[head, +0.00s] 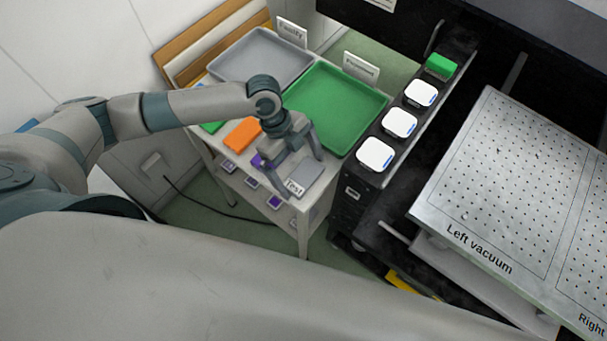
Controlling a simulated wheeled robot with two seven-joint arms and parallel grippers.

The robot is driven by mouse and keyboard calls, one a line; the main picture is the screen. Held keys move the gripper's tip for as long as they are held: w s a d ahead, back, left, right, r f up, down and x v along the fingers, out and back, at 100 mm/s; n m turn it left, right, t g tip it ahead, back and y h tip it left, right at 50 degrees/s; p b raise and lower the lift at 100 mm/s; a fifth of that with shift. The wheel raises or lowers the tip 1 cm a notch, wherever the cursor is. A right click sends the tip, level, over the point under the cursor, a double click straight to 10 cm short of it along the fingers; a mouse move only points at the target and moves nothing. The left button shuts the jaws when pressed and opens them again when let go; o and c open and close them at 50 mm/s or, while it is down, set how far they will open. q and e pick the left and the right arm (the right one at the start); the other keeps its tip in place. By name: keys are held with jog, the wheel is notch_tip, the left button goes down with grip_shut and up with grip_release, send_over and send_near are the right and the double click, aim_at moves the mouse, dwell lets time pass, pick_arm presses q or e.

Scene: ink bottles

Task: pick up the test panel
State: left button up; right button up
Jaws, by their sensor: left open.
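A small flat grey panel (306,173) lies at the front right corner of the white cart's top, beside a white label reading "Test" (295,187). I take it to be the test panel. My left gripper (300,177) is above it, pointing down, with its two fingers spread apart on either side of the panel. The gripper looks empty. I cannot tell how high the fingertips are above the panel. My right gripper is not in view.
The cart holds a grey tray (262,57), a green tray (336,108) and an orange block (242,133). White-topped bottles (376,154) and a green block (441,66) stand on a black rack to the right. A perforated "Left vacuum" plate (500,185) lies further right.

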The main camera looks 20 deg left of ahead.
aim_at(301, 174)
pick_arm(q)
jog(key=c, duration=0.9)
jog(key=shift+c, duration=0.2)
notch_tip(301, 174, up, 10)
jog(key=b, duration=0.2)
jog(key=shift+b, duration=0.3)
